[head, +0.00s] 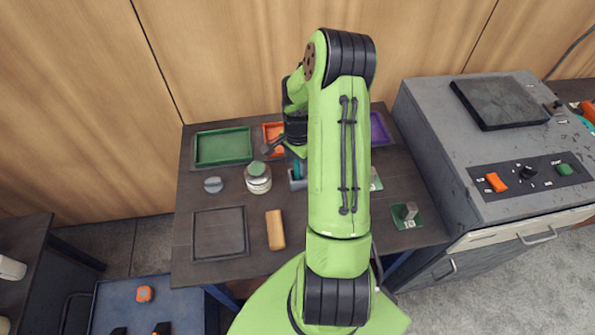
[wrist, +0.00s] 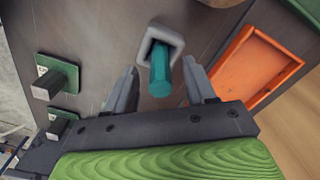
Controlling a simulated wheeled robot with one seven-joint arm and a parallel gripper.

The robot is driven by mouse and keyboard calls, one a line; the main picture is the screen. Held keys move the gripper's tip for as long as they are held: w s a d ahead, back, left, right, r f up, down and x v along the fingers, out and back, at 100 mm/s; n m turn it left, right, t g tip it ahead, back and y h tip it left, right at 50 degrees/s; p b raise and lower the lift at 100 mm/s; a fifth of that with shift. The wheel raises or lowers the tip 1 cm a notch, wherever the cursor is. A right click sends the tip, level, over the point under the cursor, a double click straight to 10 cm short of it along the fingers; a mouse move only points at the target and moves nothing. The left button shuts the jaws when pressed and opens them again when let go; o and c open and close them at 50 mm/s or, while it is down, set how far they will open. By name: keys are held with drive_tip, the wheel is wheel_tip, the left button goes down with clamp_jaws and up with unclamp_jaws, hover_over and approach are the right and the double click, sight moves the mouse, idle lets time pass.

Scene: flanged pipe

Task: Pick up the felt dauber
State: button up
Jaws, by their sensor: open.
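A teal handle, apparently the felt dauber (wrist: 160,72), stands in a pale grey square holder (wrist: 176,44) in the wrist view. Its felt end is hidden inside the holder. In the head view the teal handle (head: 298,169) and its holder (head: 297,184) show just left of my arm, partly covered by it. My gripper (wrist: 160,66) is open, with one finger on each side of the handle and gaps showing on both sides. I cannot tell how deep the fingers reach along it. In the head view my gripper (head: 273,146) is mostly hidden by my arm.
A jar with a green lid (head: 258,178) stands left of the holder. An orange tray (wrist: 250,67) lies to the right in the wrist view. Green plates with grey blocks (wrist: 55,77) are at left there. A tan block (head: 275,230) and a dark tray (head: 220,233) lie nearer.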

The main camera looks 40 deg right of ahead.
sight(298, 168)
wheel_tip(298, 168, down, 4)
drive_tip(key=shift+d+r, duration=0.1)
drive_tip(key=shift+r, duration=0.15)
clamp_jaws()
wheel_tip(298, 168, up, 10)
idle(0.4)
